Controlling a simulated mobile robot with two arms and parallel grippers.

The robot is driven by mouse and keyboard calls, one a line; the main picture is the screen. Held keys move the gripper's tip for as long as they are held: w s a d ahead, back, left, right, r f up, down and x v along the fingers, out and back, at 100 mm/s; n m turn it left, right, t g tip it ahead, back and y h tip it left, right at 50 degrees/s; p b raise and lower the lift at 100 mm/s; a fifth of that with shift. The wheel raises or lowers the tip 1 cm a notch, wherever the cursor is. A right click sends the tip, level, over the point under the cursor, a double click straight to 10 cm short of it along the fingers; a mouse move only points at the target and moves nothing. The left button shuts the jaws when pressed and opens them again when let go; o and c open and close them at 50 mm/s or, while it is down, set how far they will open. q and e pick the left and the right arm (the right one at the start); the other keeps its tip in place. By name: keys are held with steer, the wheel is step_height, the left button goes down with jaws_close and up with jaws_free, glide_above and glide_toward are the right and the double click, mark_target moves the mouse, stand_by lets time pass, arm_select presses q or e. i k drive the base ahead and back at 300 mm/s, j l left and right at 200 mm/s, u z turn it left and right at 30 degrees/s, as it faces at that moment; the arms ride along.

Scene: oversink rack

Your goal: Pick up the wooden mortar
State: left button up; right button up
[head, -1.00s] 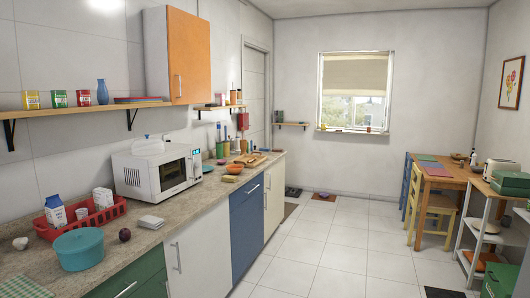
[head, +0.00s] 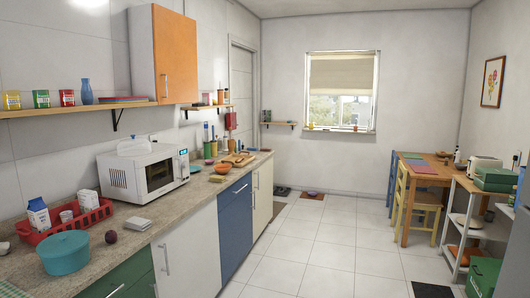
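I cannot make out a wooden mortar for certain. Small items crowd the far end of the left counter (head: 150,212), including an orange bowl (head: 222,169), a wooden board (head: 240,159) and several upright containers, too small to tell apart. A small brown item (head: 221,96) stands on the far wall shelf; I cannot tell what it is. Neither of my grippers is in view.
The counter also holds a white microwave (head: 150,174), a red basket (head: 98,216) and a teal pot (head: 65,254). The tiled floor (head: 300,240) is clear in the middle. A wooden table (head: 435,174), yellow chair (head: 420,205) and white shelf unit (head: 468,222) stand right.

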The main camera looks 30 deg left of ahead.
mark_target(231, 142)
steer(key=i+j+u, duration=0.15)
steer(key=i, duration=1.65)
steer(key=i+l+u, duration=0.15)
steer(key=i, duration=1.6)
steer(key=i+u, duration=0.25)
steer(key=i, duration=0.3)
steer(key=i+u, duration=0.25)
steer(key=i, duration=0.3)
steer(key=i+l+u, duration=0.25)
steer(key=i, duration=0.3)
steer(key=i+l+u, duration=0.25)
steer(key=i, duration=0.25)
steer(key=j, duration=0.05)
